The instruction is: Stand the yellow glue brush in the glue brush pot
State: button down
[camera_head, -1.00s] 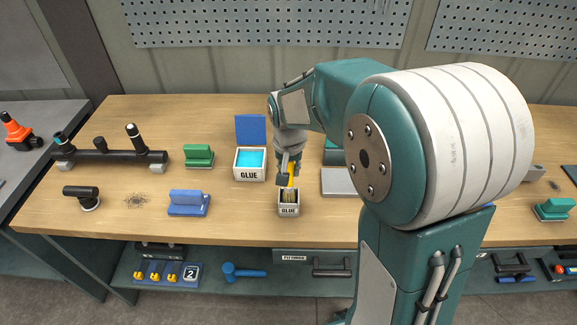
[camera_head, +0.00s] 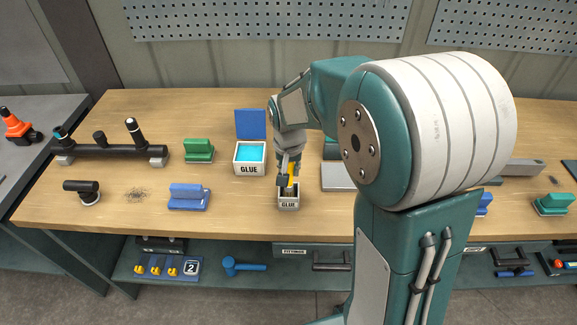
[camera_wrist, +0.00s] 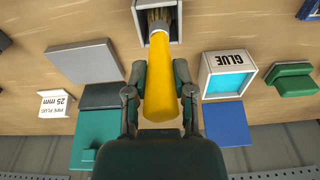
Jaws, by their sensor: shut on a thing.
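The yellow glue brush (camera_wrist: 161,85) is between the fingers of my gripper (camera_wrist: 160,80), which is shut on its handle. Its brown bristles point into the opening of the small grey glue brush pot (camera_wrist: 174,33) in the wrist view. In the head view the brush (camera_head: 292,170) shows as a bit of yellow in my gripper (camera_head: 288,178), right above the pot (camera_head: 289,203), which is also labelled GLUE. The bristle end appears at or just inside the pot's mouth; its exact depth is hidden.
An open glue box (camera_head: 249,163) with blue glue and a blue lid stands left of the pot. A blue brush-like block (camera_head: 189,198) and a green one (camera_head: 199,151) lie further left. A grey plate (camera_wrist: 85,62) is close by on the other side.

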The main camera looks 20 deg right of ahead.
jog(key=shift+f, duration=0.55)
jog(key=shift+c, duration=1.9)
grip_release()
jog(key=shift+r, duration=0.1)
notch_tip(320, 180, up, 12)
jog(key=s, duration=0.1)
jog(key=shift+s+a, duration=0.15)
jog(key=shift+a, duration=0.1)
jog(key=s+r+n+t, duration=0.3)
jog(key=s+n+t, duration=0.1)
jog(key=s, duration=1.5)
jog(key=shift+s+d, duration=0.2)
jog(key=shift+s, duration=0.05)
